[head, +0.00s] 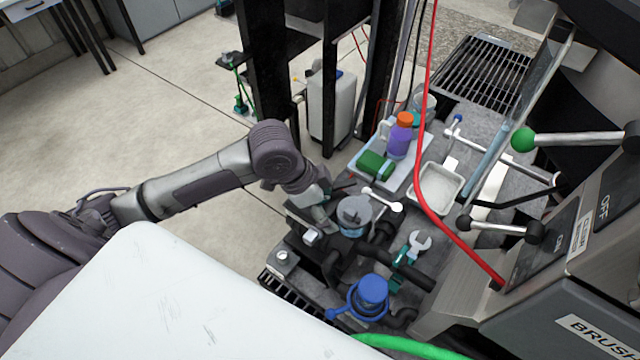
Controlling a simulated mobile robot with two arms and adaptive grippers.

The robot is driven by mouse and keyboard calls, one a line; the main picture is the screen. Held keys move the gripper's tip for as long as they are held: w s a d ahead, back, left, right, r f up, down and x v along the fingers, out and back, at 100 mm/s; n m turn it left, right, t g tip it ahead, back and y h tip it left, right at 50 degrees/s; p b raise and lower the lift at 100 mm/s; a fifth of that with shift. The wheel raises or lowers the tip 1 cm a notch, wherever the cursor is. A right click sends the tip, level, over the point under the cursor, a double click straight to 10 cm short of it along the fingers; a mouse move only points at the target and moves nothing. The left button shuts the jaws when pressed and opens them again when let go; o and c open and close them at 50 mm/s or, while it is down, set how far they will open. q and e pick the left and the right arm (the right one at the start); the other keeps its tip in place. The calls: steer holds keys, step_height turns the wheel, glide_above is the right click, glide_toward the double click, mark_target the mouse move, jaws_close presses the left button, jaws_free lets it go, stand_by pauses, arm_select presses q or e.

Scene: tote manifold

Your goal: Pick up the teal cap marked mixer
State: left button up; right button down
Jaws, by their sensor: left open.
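A pale grey-blue cap (355,212) sits on a dark pipe fitting of the manifold. A bright blue cap (371,292) with a strap sits on another fitting nearer the front. I cannot read a "mixer" marking on either, and neither looks clearly teal. My left gripper (338,190) is small and partly hidden at the end of my arm. It is open, just up and to the left of the grey-blue cap, with nothing seen in it. I cannot tell whether it touches the cap. My right gripper is not in view.
A red hose (421,150) hangs across the right.

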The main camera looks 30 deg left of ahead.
arm_select(q)
steer(key=w+a+r, duration=0.5)
steer(key=a+r, duration=0.2)
steer(key=a, duration=0.2)
steer(key=p+x, duration=0.1)
steer(key=x, duration=0.6)
steer(key=shift+s+f, duration=0.1)
steer(key=shift+f, duration=0.15)
steer(key=p+x, duration=0.1)
steer(key=x, duration=0.3)
steer(key=shift+d+f, duration=0.1)
steer(key=shift+f, duration=0.25)
steer(key=shift+d+f, duration=0.15)
steer(key=shift+f, duration=0.45)
steer(key=c, duration=1.3)
steer(key=shift+c, duration=0.2)
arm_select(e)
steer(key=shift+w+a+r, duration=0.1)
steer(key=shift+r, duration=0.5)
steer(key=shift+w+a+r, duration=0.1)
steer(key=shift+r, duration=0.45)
arm_select(q)
steer(key=shift+r, duration=0.2)
